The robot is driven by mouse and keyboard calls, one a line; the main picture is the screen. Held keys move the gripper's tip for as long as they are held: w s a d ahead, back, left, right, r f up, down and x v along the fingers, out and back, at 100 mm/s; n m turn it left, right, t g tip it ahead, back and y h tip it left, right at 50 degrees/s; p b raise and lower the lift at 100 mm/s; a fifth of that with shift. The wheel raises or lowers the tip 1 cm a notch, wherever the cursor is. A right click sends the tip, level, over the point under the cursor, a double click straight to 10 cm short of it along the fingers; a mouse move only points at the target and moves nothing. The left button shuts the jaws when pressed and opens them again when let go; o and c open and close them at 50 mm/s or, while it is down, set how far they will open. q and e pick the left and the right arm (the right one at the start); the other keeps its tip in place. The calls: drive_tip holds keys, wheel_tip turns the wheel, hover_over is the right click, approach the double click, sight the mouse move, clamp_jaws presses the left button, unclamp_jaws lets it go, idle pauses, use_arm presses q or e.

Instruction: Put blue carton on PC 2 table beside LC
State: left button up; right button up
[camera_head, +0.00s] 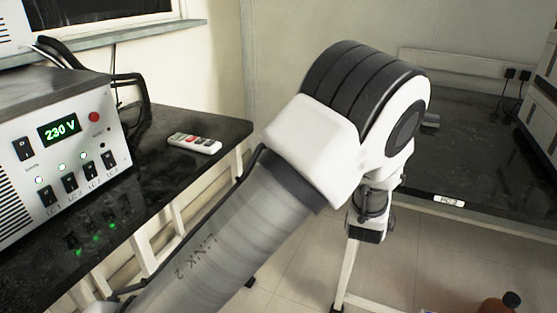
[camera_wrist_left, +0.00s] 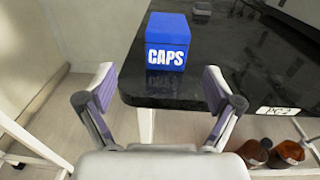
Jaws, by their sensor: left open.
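The blue carton (camera_wrist_left: 167,42), lettered CAPS, stands upright on the black PC 2 table (camera_wrist_left: 250,45), near its corner, in the left wrist view. Its reflection shows in the glossy top. My left gripper (camera_wrist_left: 158,75) is open and empty, with its fingers spread short of the carton and apart from it. In the head view the PC 2 table (camera_head: 470,150) is at the right, and my left arm hides the carton. Grey-white instruments (camera_head: 544,110), possibly the LC, stand at that table's right edge. My right gripper is not in view.
A power unit (camera_head: 65,150) reading 230 V and a remote (camera_head: 194,143) are on the left bench.

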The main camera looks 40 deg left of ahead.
use_arm(q)
drive_tip(key=s+a+f+n+g+y, duration=0.1)
drive_tip(key=s+a+f+n+g, duration=0.35)
drive_tip(key=s+f, duration=0.35)
drive_tip(key=s+a+f+n+g+y, duration=0.1)
drive_tip(key=s+a+f+n+g, duration=0.35)
drive_tip(key=f, duration=0.65)
drive_tip(key=s+d+f+n+g+h, duration=0.1)
drive_tip(key=s+f+n+g, duration=0.1)
drive_tip(key=s+f+g, duration=0.45)
drive_tip(key=s+d+f+n+g+h, duration=0.2)
drive_tip(key=s+f, duration=0.2)
drive_tip(key=s, duration=0.6)
drive_tip(key=s+d+f+n+g+h, duration=0.1)
drive_tip(key=s+d+f+n+h, duration=0.3)
drive_tip(key=s+n, duration=0.3)
drive_tip(key=s+d+f+n+g+h, duration=0.1)
drive_tip(key=s+d+f+n+h, duration=0.15)
drive_tip(key=s+d+n, duration=0.35)
drive_tip(key=a+n+t, duration=0.1)
drive_tip(key=n, duration=0.1)
drive_tip(key=s+a+f+n+y, duration=0.1)
drive_tip(key=a+n, duration=0.1)
drive_tip(key=a+f+n+t+y, duration=0.1)
drive_tip(key=a+n, duration=0.1)
drive_tip(key=shift+s+n+t, duration=0.15)
drive_tip(key=shift+n+t, duration=0.15)
drive_tip(key=shift+t, duration=0.05)
